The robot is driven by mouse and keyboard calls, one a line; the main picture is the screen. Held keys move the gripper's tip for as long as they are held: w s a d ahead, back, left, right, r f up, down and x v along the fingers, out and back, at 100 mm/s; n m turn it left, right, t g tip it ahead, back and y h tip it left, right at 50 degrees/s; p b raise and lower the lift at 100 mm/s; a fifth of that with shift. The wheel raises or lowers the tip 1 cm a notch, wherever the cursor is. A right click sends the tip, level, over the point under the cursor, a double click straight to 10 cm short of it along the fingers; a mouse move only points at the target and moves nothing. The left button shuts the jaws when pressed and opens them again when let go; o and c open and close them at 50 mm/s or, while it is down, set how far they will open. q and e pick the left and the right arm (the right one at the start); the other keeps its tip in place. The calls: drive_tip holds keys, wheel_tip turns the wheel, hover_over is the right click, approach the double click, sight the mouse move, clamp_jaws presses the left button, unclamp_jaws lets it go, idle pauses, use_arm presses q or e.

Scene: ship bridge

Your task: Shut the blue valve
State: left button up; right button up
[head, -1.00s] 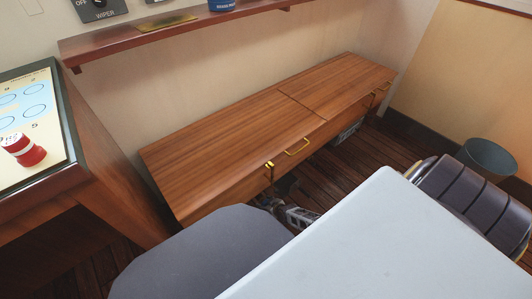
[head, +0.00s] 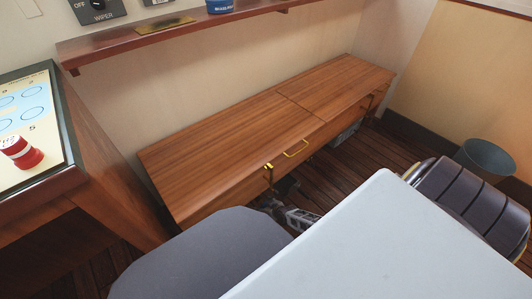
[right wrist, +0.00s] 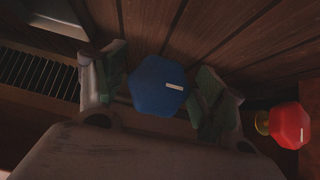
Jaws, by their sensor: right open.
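The blue valve (right wrist: 157,87) shows in the right wrist view as a rounded, many-sided blue knob with a small white mark. My right gripper (right wrist: 160,92) is open, with one green-padded finger on each side of the knob and a gap on both sides. In the head view my right gripper (head: 276,203) is low at the front of the wooden bench, partly hidden by the chair; the blue valve cannot be made out there. My left gripper is not in view.
A red valve (right wrist: 290,126) sits to the right in the right wrist view.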

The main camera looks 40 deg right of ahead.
drive_tip(key=shift+s+a+r, duration=0.1)
drive_tip(key=shift+s+r, duration=0.05)
drive_tip(key=shift+s, duration=0.05)
drive_tip(key=shift+s+r, duration=0.25)
drive_tip(key=v, duration=1)
drive_tip(key=shift+s+r, duration=0.2)
drive_tip(key=shift+r, duration=0.05)
idle(0.6)
drive_tip(key=shift+o, duration=0.2)
